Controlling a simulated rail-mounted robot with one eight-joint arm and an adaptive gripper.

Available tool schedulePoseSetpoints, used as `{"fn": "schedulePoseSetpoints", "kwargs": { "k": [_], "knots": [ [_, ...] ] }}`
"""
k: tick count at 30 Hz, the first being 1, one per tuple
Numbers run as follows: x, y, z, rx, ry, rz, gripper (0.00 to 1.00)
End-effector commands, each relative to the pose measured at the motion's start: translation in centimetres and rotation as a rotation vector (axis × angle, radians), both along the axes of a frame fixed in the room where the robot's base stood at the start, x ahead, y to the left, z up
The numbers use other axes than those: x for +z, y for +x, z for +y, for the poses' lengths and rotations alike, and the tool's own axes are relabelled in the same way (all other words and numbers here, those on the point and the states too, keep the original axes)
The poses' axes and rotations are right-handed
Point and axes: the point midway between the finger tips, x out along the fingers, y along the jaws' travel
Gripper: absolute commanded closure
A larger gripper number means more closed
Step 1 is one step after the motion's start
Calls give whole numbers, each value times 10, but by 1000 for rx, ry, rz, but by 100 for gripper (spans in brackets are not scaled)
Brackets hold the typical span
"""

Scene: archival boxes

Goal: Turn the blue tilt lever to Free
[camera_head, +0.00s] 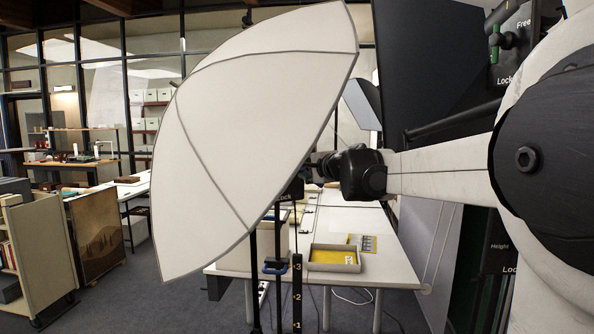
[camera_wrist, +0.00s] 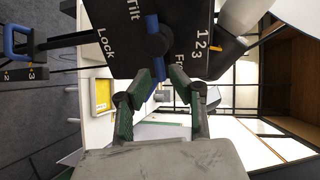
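The blue tilt lever (camera_wrist: 152,23) is on a black plate (camera_wrist: 190,40) marked Tilt, Lock and Free, seen close up in the wrist view. Its round black hub (camera_wrist: 158,44) is mid-plate, with Lock to the left and the partly covered Free label to the right. Blue also shows below the hub, close to my left finger. My gripper (camera_wrist: 165,76) has its green-jointed fingers apart, tips at the plate's lower edge below the hub. Contact with the lever cannot be told. In the head view my black gripper (camera_head: 322,165) reaches behind the white umbrella, which hides most of the plate.
The large white umbrella (camera_head: 255,110) fills the middle of the head view. A table (camera_head: 390,272) with a yellow-lined tray (camera_head: 335,262) stands behind. A blue handle (camera_head: 275,268) sits on the numbered stand. A green lever (camera_head: 495,42) is on another Free/Lock plate, upper right.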

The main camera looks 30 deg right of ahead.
Motion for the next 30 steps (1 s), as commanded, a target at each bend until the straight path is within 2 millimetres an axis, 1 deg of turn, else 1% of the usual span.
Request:
{"fn": "schedulePoseSetpoints", "kwargs": {
  "k": [1, 6, 12, 18, 28, 30],
  "knots": [
    [2, -10, 0, -2, 1, 0, 80],
    [7, -38, 2, -1, 0, 0, 80],
    [12, -62, 3, -1, 1, 0, 80],
    [14, -73, 4, -1, 0, 0, 80],
    [14, -74, 4, 0, -1, 0, 80],
    [12, -75, 9, 8, -10, 6, 80]
  ]
}}
